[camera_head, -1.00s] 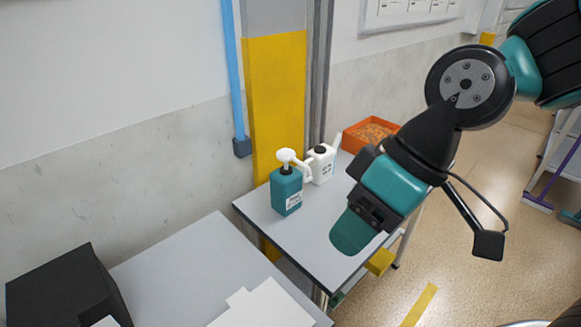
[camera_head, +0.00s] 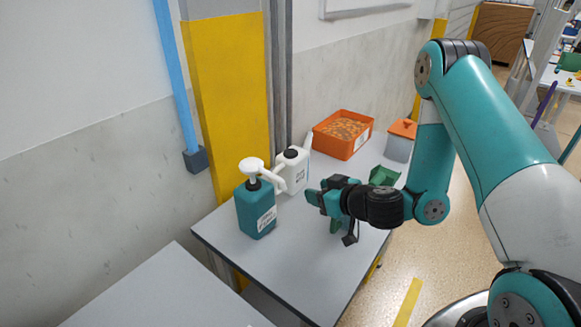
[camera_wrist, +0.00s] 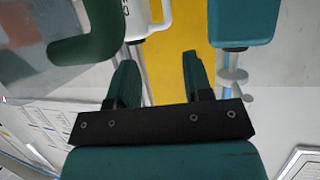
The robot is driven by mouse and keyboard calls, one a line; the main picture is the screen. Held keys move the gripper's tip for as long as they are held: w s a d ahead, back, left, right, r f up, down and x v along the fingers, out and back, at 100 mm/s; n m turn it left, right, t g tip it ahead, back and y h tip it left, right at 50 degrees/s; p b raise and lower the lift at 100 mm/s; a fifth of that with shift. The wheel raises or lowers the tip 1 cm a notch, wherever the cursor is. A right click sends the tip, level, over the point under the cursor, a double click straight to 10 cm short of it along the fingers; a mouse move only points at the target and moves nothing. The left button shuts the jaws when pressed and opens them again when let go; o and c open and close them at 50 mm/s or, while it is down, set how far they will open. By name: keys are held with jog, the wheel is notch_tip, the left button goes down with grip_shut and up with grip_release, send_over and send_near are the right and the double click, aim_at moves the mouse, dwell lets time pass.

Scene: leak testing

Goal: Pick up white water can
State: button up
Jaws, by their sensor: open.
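The white water can (camera_head: 293,173) stands upright at the back of the small grey table, close to the wall. Its handle faces left, toward the teal pump bottle, and its spout rises on the right. My gripper (camera_head: 314,199) is to the right of the can and a little nearer the front, apart from it, with its fingers pointing left. In the wrist view the can (camera_wrist: 138,20) shows partly at the top edge, beyond my open, empty fingers (camera_wrist: 160,78). Most of the can is cut off there.
A teal pump bottle (camera_head: 256,210) stands close to the left of the can; it also shows in the wrist view (camera_wrist: 243,22). An orange box (camera_head: 341,136), a lidded grey container (camera_head: 401,142) and a green object (camera_head: 384,177) are at the right. The front of the table (camera_head: 290,262) is clear.

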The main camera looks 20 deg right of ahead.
aim_at(294, 165)
jog(key=shift+a+p+x, duration=0.15)
jog(key=shift+p+x, duration=1.35)
jog(key=shift+x, duration=1.25)
jog(key=shift+a+p+x, duration=0.2)
jog(key=shift+p+x, duration=1.35)
jog(key=shift+x, duration=1.2)
jog(key=shift+a+p+x, duration=0.15)
jog(key=shift+p+x, duration=1.35)
jog(key=shift+x, duration=1.25)
jog(key=shift+s+r, duration=0.15)
grip_shut()
jog(key=shift+r, duration=0.1)
